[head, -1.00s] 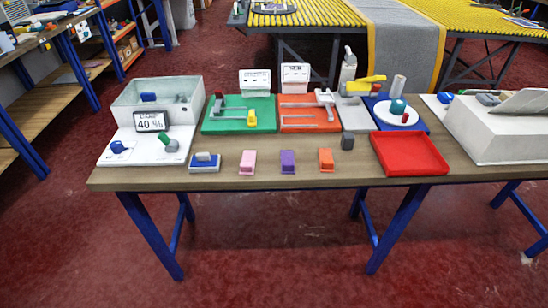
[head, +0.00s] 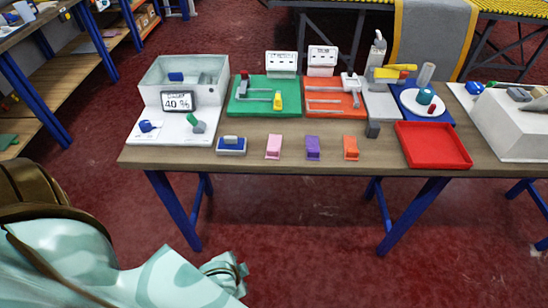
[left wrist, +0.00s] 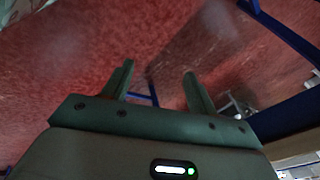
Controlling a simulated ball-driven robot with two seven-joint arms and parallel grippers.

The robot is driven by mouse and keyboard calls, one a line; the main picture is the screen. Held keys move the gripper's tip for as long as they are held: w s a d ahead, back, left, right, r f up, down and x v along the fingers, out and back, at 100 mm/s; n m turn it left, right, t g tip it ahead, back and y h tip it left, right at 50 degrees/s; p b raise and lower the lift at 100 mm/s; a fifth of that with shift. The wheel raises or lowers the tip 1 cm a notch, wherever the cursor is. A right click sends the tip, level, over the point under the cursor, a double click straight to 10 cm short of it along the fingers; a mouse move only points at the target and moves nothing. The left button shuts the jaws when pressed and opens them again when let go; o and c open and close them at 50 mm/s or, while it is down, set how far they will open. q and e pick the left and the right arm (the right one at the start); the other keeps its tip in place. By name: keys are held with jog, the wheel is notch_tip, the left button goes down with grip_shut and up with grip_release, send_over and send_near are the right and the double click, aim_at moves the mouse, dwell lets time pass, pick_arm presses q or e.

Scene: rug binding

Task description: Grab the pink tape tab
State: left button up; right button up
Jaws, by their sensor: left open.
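The pink tape tab (head: 273,147) stands near the front edge of the wooden table (head: 190,170), between a blue and white block (head: 231,146) and the purple tab (head: 313,148). My left gripper (head: 238,268) is low in front of the table, below its top and well apart from the pink tab. In the left wrist view my left gripper (left wrist: 158,82) shows two spread fingers with nothing between them, over the red floor. The pink tab does not show clearly in that view. My right gripper is not in view.
An orange tab (head: 351,148) stands right of the purple one. A red tray (head: 433,146) lies further right. Behind are a green board (head: 262,105), an orange board (head: 333,112) and a clear-walled bin (head: 184,82) at left. The tabletop's front edge and blue legs lie near my arm.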

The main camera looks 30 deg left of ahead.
pick_arm(q)
jog(key=w+d+r+n+t+h+p, duration=0.15)
jog(key=w+d+r+n+t, duration=0.3)
jog(key=r, duration=0.65)
jog(key=w+d+r+n+t+h, duration=0.2)
jog(key=w+r+n+t+h, duration=0.15)
jog(key=w+r+n, duration=0.55)
jog(key=w+d+r+n+t+h+p, duration=0.15)
jog(key=d+r+n+t, duration=0.3)
jog(key=r, duration=0.85)
jog(key=w+a+r+n+t+y, duration=0.1)
jog(key=w+a+n+t+y, duration=0.1)
jog(key=a+n, duration=0.35)
jog(key=n+g+y, duration=0.7)
jog(key=n+y, duration=0.2)
jog(key=n, duration=1.5)
send_near(272, 152)
jog(key=w+f+b, duration=0.1)
jog(key=w+a+f+b, duration=0.1)
jog(key=shift+w+a+f+n, duration=0.1)
jog(key=shift+w+f+n, duration=0.05)
jog(key=shift+w+n, duration=0.15)
jog(key=x, duration=0.2)
jog(key=b+x, duration=0.1)
jog(key=x, duration=0.1)
jog(key=r+x, duration=0.1)
jog(key=x, duration=0.1)
jog(key=shift+w+a+b, duration=0.2)
jog(key=shift+w+b, duration=0.05)
jog(key=shift+b, duration=0.05)
